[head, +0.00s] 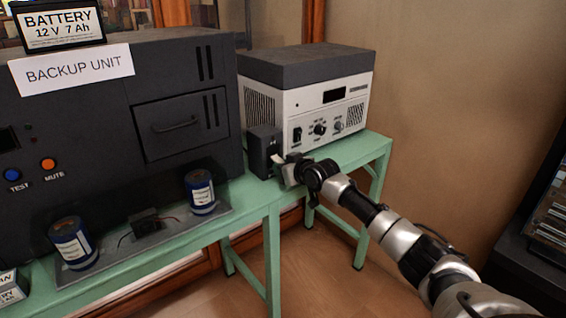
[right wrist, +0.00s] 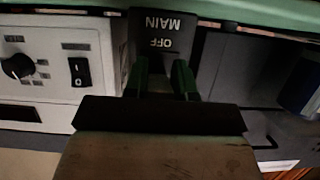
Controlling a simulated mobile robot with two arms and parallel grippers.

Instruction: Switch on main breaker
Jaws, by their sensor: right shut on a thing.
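The main breaker is a dark box (head: 263,150) on the green table, beside the light instrument. In the right wrist view the picture is upside down, and the breaker's dark face (right wrist: 163,35) shows the words MAIN and OFF. My right gripper (head: 286,168) is at the front of this box in the head view. In the right wrist view its two fingers (right wrist: 162,78) are close together against the breaker face, shut on the breaker's lever. The lever itself is mostly hidden between the fingers. My left gripper is not in view.
The light instrument (head: 318,108) with knobs and a rocker switch (right wrist: 80,72) stands right beside the breaker. The dark backup unit (head: 110,115) fills the left, with blue capacitors (head: 201,192) on a tray in front. The floor below the table is clear.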

